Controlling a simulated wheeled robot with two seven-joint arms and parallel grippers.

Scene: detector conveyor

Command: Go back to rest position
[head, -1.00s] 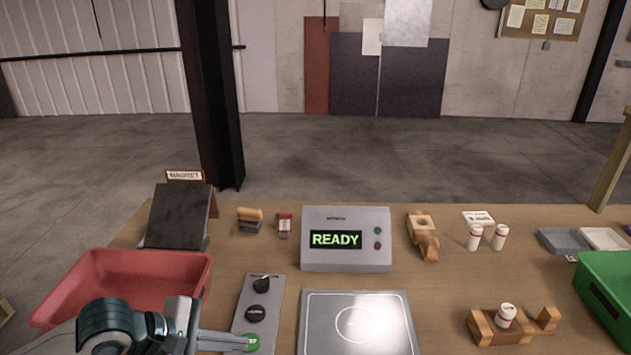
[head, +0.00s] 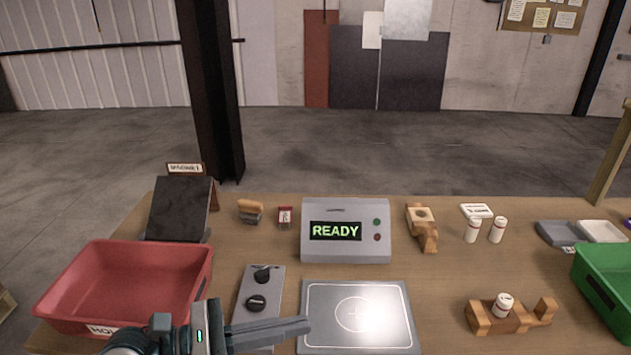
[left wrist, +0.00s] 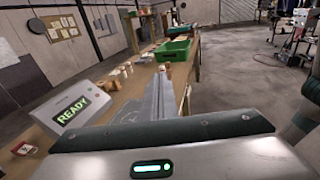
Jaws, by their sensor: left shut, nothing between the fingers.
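My left gripper (head: 306,325) comes in from the lower left in the head view, in front of the red bin. Its fingers are together and empty, pointing right, over the lower end of the grey control panel and beside the detector plate's left edge. The closed fingers also show in the left wrist view (left wrist: 158,82), pointing along the table. My right gripper is not in view. The detector box (head: 346,247) reads READY on its green display, and the display also shows in the left wrist view (left wrist: 72,109).
A red bin (head: 60,290) stands at left, a green bin (head: 600,285) at right. The control panel (head: 250,322) and detector plate (head: 318,302) lie in front of the box. A wooden holder (head: 490,318) carries a white bottle (head: 504,303). Two white bottles (head: 473,231) stand behind.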

